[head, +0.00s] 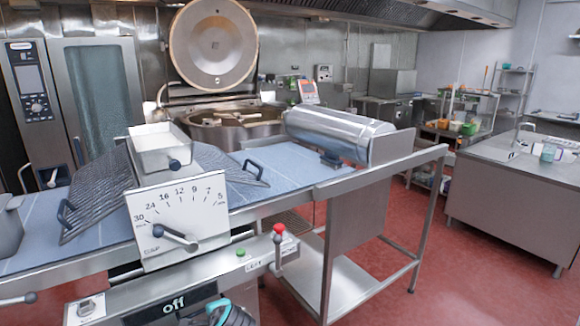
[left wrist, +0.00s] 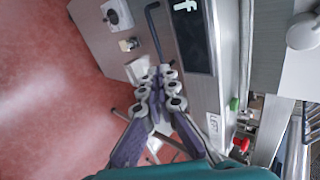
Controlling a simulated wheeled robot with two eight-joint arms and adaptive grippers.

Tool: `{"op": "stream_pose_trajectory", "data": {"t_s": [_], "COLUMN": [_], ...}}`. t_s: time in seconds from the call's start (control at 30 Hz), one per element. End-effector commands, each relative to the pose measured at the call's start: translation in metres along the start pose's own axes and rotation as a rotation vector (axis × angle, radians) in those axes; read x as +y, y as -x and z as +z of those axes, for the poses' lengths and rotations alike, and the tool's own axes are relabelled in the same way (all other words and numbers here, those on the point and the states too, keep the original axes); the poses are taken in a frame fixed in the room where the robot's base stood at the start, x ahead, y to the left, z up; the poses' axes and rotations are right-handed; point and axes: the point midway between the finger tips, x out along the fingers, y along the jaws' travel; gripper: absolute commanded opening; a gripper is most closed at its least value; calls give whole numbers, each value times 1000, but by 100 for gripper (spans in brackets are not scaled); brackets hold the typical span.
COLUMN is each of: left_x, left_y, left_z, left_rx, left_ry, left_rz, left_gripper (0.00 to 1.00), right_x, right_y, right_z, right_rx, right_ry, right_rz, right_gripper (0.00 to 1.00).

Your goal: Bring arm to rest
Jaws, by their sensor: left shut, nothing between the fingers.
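My left gripper (left wrist: 158,88) is shut and empty in the left wrist view, its purple-grey fingers drawn together. It hangs in front of a steel control panel (left wrist: 222,100) with a dark display. I cannot tell whether the fingers touch the panel. In the head view only a teal and dark part of my left arm shows at the bottom edge, below the panel's "off" display (head: 172,303). My right gripper is in neither view.
A red-knobbed lever (head: 278,235) and a numbered dial plate (head: 180,220) stand close by on the steel machine.

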Motion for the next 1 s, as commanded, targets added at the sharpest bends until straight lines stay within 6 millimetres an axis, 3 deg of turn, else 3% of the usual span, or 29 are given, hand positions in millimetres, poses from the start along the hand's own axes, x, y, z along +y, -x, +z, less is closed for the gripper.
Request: {"op": "stream_pose_trajectory", "data": {"t_s": [0.03, 0.2, 0.5, 0.7, 1.0], "left_x": [7, 41, 112, 132, 133], "left_y": [17, 66, 133, 148, 148], "left_z": [16, 51, 82, 85, 85], "left_rx": [16, 70, 117, 124, 124], "left_ry": [100, 460, 1018, 1175, 1185], "left_rz": [36, 168, 384, 449, 453], "left_gripper": [0, 0, 0, 0, 0], "right_x": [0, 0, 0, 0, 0], "right_y": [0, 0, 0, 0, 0], "right_z": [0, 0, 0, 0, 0], "right_rx": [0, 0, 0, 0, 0], "right_ry": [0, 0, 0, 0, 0], "right_rz": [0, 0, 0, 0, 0], "right_gripper": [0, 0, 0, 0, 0]}}
